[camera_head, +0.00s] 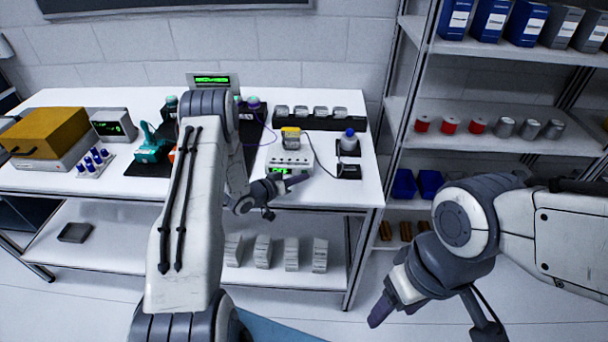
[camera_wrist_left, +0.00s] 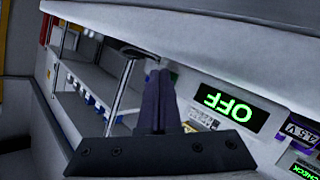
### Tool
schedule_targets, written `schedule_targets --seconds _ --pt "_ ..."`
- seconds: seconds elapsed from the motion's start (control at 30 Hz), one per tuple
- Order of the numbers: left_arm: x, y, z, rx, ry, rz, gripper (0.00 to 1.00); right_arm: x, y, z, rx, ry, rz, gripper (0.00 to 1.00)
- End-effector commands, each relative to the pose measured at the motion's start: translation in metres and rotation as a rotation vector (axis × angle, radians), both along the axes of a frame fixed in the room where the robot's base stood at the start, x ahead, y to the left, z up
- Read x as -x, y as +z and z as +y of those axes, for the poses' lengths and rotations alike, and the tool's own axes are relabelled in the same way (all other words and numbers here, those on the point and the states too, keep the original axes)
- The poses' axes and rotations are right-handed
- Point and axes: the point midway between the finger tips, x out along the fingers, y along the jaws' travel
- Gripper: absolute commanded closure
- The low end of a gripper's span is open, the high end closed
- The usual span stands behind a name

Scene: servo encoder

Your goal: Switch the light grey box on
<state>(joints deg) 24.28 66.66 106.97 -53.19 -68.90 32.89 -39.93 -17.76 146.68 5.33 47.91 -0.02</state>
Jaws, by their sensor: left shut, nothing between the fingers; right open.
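The light grey box (camera_head: 291,157) stands on the white workbench near its front edge, right of the bench's middle. Its green display (camera_head: 280,171) is partly visible in the head view. The left wrist view sees it close up and inverted, with the display (camera_wrist_left: 232,107) reading OFF in green. My left gripper (camera_head: 299,180) is just in front of the box's face, its shut fingers (camera_wrist_left: 158,78) empty. Whether they touch the box I cannot tell. My right gripper (camera_head: 395,300) is open and empty, low in front of the shelf rack, away from the bench.
A yellow block-like device (camera_head: 291,138) sits behind the box, with a cable at right. A white bottle with a blue cap (camera_head: 349,141) stands to its right. A black rack (camera_head: 317,116) lies behind. My left arm hides the bench's middle. The shelf rack (camera_head: 408,105) borders the right.

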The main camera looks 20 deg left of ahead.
Motion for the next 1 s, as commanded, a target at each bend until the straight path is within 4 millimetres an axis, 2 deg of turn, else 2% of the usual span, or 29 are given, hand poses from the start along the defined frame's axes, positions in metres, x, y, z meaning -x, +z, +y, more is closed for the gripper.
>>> schedule_targets --seconds 0.33,0.6,0.87,1.0 --pt "-0.001 0.001 0.000 -0.001 0.000 -0.001 1.00 0.000 0.000 0.000 0.000 0.000 0.000 0.36" --pt "0.008 0.001 -0.002 0.000 0.000 -0.001 1.00 0.000 0.002 0.000 0.000 0.000 0.000 0.36" --pt "0.009 0.000 -0.002 0.000 0.000 -0.001 1.00 0.000 0.002 0.000 0.000 0.000 0.000 0.36" --pt "0.017 0.001 -0.005 0.000 0.001 0.002 1.00 0.000 0.005 0.000 0.000 0.000 0.000 0.36"
